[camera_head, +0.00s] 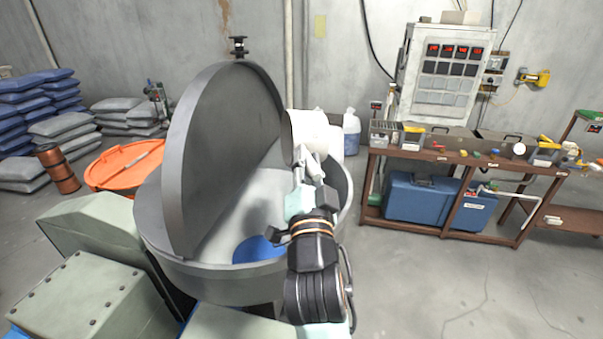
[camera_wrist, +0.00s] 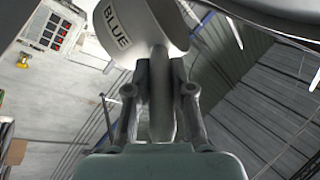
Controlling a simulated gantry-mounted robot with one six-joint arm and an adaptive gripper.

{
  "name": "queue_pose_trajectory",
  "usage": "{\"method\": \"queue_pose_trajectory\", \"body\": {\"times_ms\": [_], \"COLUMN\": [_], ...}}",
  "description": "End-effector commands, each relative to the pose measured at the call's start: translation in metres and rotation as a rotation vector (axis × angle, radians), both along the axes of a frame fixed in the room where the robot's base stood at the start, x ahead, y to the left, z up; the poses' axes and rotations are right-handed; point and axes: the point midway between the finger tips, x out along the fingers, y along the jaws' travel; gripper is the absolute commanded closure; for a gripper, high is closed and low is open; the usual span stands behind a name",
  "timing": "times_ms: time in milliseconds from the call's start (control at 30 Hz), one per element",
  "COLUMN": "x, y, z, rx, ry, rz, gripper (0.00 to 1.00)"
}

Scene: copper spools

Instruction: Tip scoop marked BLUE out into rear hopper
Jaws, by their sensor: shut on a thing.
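The white scoop (camera_head: 309,130) is held above the right part of a round grey hopper (camera_head: 215,282). Its BLUE lettering reads clearly in the wrist view, where the scoop (camera_wrist: 158,25) looks tilted. My gripper (camera_head: 302,178) is shut on the scoop's handle. In the wrist view my gripper (camera_wrist: 161,88) has a finger on each side of the grey handle (camera_wrist: 162,110). The hopper's round lid (camera_head: 225,150) stands upright across its opening. A blue patch (camera_head: 258,250) shows low inside the hopper. The scoop's inside is hidden in both views.
An orange-rimmed drum (camera_head: 112,172) stands left of the hopper. Green machine housings (camera_head: 90,275) sit in front of it. A brown bench (camera_head: 455,158) with tools stands right, below a control cabinet (camera_head: 445,70). Open floor lies between hopper and bench.

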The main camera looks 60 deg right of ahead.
Motion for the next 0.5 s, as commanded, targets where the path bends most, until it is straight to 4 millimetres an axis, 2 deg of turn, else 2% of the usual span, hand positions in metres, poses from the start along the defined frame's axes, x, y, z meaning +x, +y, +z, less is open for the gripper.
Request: {"method": "queue_pose_trajectory", "body": {"times_ms": [33, 200, 500], "x": [-0.003, -0.015, -0.026], "y": [-0.002, -0.014, -0.026], "z": [0.011, 0.034, 0.039], "rx": [0.062, 0.297, 0.685], "ry": [-0.069, -0.303, -0.693], "rz": [0.000, -0.001, -0.003], "gripper": [1.00, 1.00, 1.00]}}
